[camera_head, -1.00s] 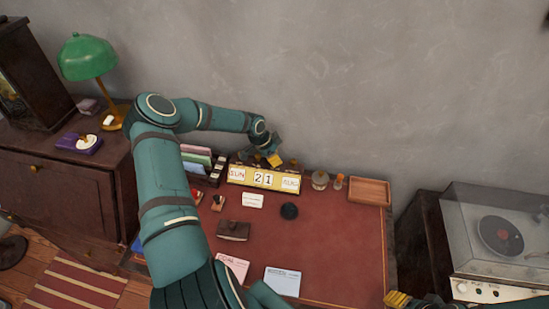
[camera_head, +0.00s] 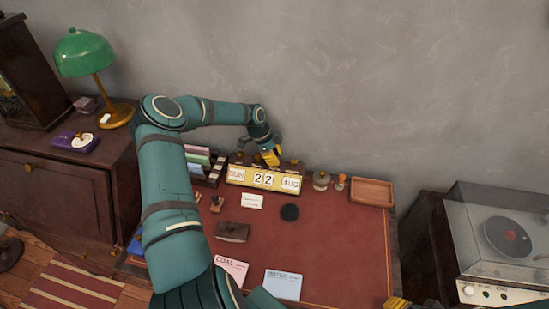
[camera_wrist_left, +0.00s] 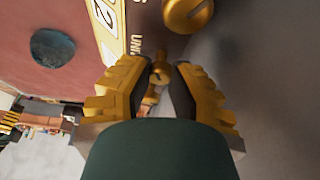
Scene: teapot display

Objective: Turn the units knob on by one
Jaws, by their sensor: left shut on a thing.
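In the left wrist view, a small brass knob (camera_wrist_left: 159,73) sits between the fingers of my left gripper (camera_wrist_left: 160,80), beside lettering that begins "UNI". The fingers are shut on this knob. A larger brass knob (camera_wrist_left: 188,12) is close by. My right gripper (camera_head: 397,303) shows only partly at the bottom edge; its jaws cannot be judged.
A letter rack (camera_head: 200,160) stands left of the calendar. An ink pot (camera_head: 321,181), a stamp (camera_head: 340,182) and an empty wooden tray (camera_head: 372,192) are to its right. A round black object (camera_head: 289,212) lies in front. The right of the desk is clear.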

